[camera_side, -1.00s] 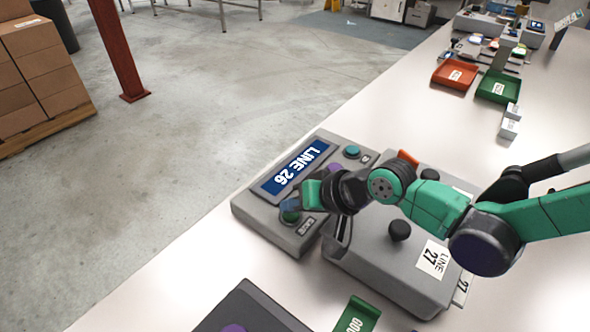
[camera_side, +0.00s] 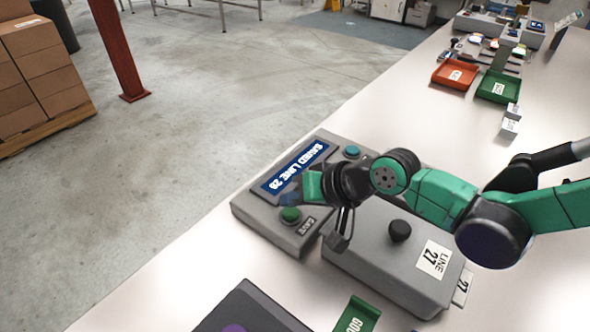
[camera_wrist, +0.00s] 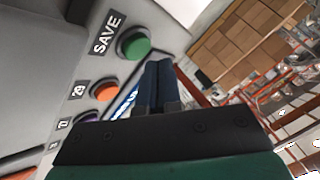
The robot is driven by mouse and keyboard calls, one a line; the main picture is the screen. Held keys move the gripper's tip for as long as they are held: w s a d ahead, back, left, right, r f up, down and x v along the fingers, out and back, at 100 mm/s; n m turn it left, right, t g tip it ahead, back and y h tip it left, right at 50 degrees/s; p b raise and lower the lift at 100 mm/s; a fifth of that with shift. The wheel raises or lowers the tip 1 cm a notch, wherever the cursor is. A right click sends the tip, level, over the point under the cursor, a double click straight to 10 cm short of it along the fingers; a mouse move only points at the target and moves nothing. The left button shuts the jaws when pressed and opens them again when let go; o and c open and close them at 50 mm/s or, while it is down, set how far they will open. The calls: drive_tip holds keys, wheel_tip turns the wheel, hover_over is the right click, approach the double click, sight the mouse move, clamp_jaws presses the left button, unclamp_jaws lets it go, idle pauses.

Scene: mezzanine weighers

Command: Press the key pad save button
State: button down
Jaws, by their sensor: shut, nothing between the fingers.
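The key pad (camera_side: 252,213) is a grey box with a blue display (camera_side: 296,168) that reads "SAVED LINE" and a number too small to be sure of. Its green save button (camera_side: 290,215) sits at the near end beside a "SAVE" label. In the wrist view the save button (camera_wrist: 134,45) stands raised and uncovered. My gripper (camera_side: 287,197) is shut and empty, its dark blue fingers over the key pad between display and save button. In the wrist view the gripper (camera_wrist: 158,70) lies just right of the button, apparently clear of it.
A grey box labelled "LINE 27" (camera_side: 378,262) with a black knob stands right of the key pad, under my arm. A teal button (camera_side: 351,152) is at the pad's far end. An orange button (camera_wrist: 104,90) is marked "29". Red (camera_side: 449,80) and green trays (camera_side: 490,92) stand far back.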

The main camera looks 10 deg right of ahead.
sight(296, 215)
drive_tip(key=shift+r, duration=2.5)
